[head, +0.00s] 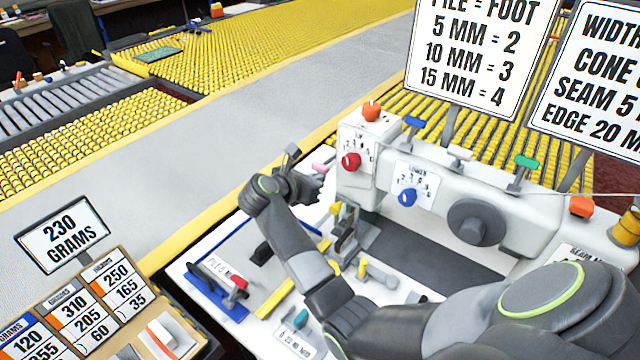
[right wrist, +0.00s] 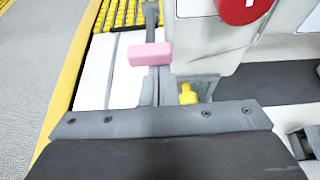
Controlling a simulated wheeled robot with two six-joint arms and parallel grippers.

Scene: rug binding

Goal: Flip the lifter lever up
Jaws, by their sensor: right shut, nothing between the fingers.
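A lever with a pink end pad (head: 322,168) is at the left end of the white sewing machine head (head: 440,185); I take it to be the lifter lever. In the right wrist view the pink pad (right wrist: 150,54) sits on a dark upright bar, left of the machine's end. My right gripper (head: 312,182) is beside this end of the machine, close to the pink pad, shut and empty. Whether it touches the lever cannot be told. My left gripper is not in view.
A red knob (head: 350,160) and a blue dial (head: 407,197) are on the machine front, with a dark handwheel (head: 475,222) to the right. A yellow part (right wrist: 188,94) is below the machine's end. Sign boards (head: 482,55) stand behind. A grey walkway (head: 215,150) lies left.

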